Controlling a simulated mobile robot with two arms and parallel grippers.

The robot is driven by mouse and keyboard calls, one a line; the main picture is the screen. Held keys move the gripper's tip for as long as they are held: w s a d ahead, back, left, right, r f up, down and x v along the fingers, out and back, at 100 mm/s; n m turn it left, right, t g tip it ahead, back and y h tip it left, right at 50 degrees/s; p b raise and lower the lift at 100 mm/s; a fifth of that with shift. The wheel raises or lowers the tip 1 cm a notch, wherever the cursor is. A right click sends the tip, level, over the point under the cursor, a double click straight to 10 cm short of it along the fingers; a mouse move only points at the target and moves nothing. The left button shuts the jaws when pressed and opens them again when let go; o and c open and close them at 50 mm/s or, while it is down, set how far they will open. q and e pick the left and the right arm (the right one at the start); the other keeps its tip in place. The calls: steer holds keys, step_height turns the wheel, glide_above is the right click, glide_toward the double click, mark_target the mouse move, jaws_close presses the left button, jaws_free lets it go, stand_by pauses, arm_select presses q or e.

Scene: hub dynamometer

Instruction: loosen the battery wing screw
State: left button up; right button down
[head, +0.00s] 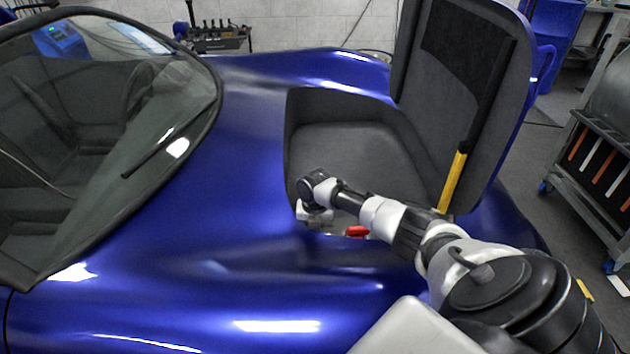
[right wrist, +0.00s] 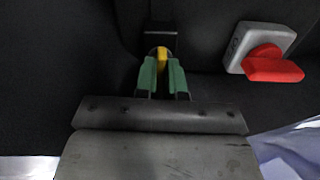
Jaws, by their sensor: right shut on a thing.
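The battery wing screw (right wrist: 162,53) is a small yellow piece in front of a black block (right wrist: 160,33) in the right wrist view. My right gripper (right wrist: 162,70) has green fingers, one on each side of the yellow piece, and is shut on it. In the head view my right arm reaches from the right into the open front compartment of the blue car, with the gripper (head: 313,215) low at its near left corner. The screw is hidden there. My left gripper is not in view.
A red handle (right wrist: 272,68) on a grey base (right wrist: 262,38) sits to the right of the gripper; the red handle (head: 357,231) also shows under my arm. The raised lid (head: 465,90) and a black and yellow strut (head: 453,180) stand at the compartment's right.

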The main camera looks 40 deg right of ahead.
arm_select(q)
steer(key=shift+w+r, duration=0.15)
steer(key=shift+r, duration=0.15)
arm_select(e)
steer(key=shift+n, duration=0.4)
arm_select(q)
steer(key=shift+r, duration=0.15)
arm_select(e)
steer(key=c, duration=1.2)
jaws_free()
steer(key=shift+r, duration=0.25)
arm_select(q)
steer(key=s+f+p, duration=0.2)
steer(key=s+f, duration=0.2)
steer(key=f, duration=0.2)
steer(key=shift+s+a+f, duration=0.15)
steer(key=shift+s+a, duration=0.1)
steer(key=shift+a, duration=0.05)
arm_select(e)
step_height(320, 180, up, 10)
steer(key=shift+r, duration=0.15)
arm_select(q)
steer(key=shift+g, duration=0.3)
